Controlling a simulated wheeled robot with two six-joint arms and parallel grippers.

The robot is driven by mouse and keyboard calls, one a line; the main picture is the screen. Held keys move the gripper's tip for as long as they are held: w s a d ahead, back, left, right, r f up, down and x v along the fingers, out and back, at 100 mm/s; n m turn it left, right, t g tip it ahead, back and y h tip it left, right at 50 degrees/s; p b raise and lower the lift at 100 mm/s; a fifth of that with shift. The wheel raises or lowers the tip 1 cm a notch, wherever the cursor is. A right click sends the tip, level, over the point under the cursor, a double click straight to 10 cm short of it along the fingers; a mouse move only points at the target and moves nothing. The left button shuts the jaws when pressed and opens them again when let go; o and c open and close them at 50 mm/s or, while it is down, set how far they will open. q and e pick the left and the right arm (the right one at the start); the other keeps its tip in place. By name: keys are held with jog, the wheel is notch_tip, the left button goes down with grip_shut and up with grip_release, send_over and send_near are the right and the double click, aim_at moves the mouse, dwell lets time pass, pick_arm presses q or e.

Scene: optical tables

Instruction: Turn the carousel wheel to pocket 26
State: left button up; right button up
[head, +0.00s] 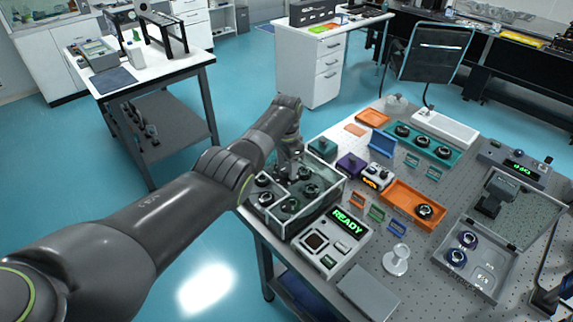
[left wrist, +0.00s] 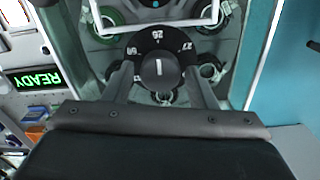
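The carousel wheel (left wrist: 140,48) is a black dial with white numbers and a raised centre knob (left wrist: 158,72) bearing a white line. In the left wrist view, 26 seems to stand at its top edge and 27 at its right. The left number is hard to read. In the head view the wheel is mostly hidden by my arm, inside a clear-walled box (head: 318,203) with several round dark parts. My left gripper (left wrist: 160,88) reaches down into the box. Its two fingers stand apart on either side of the knob, with visible gaps. My right gripper is not clearly seen.
A console (head: 335,240) with a green READY display stands beside the box. An orange tray (head: 395,193), a teal rack (head: 437,149) and an open grey case (head: 480,275) lie to the right. The box walls stand close around my left gripper.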

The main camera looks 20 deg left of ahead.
pick_arm(q)
jog(key=shift+o, duration=0.6)
jog(key=shift+r, duration=0.25)
notch_tip(320, 180, up, 17)
jog(key=b, duration=0.2)
jog(key=shift+f, duration=0.1)
